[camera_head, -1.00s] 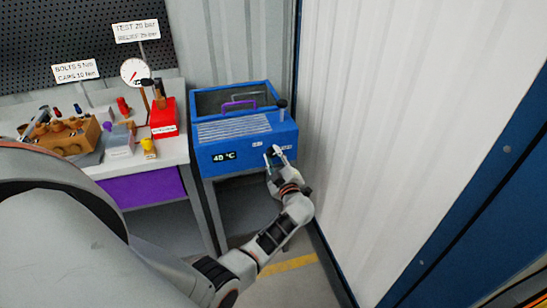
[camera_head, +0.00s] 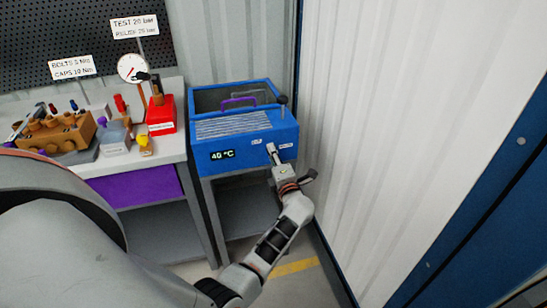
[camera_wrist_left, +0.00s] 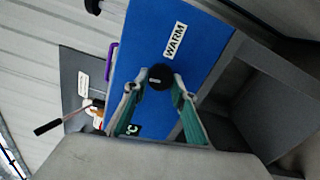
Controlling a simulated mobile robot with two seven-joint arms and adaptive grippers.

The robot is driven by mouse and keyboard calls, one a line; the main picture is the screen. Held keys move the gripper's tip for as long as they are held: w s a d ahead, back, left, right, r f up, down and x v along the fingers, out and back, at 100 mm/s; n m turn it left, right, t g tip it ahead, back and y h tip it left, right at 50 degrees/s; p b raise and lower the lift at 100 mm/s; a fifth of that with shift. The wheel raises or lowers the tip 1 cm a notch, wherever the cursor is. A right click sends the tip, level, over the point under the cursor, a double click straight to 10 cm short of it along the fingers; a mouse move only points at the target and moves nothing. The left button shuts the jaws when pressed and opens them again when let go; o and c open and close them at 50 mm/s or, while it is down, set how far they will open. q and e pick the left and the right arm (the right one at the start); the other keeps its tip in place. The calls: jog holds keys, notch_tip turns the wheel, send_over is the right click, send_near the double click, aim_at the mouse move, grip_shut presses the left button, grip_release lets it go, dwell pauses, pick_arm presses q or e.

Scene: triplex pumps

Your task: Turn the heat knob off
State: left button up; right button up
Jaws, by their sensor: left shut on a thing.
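The blue heater bath (camera_head: 235,145) stands on a grey stand, with a display (camera_head: 222,155) reading 40 °C on its front. A small black round knob (camera_wrist_left: 160,77) sits on the blue front panel near a white WARM label (camera_wrist_left: 174,41) in the left wrist view. My left gripper (camera_head: 271,150) is at the right part of the bath's front. In the left wrist view its two fingers (camera_wrist_left: 156,84) are on either side of the knob, shut on it. In the head view the gripper hides the knob. My right gripper is not in view.
A workbench (camera_head: 150,168) to the left carries a red pump-like unit (camera_head: 161,116), a brown block (camera_head: 60,133) and several small items. A purple handle (camera_head: 238,101) shows at the bath's open top. A white corrugated wall (camera_head: 390,110) stands close on the right.

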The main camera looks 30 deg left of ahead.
pick_arm(q)
jog(key=shift+f+n+b, duration=0.2)
jog(key=shift+n+b, duration=1.4)
jog(key=shift+n, duration=1.9)
jog(key=o, duration=1.1)
jog(key=shift+c, duration=0.2)
jog(key=shift+r, duration=0.1)
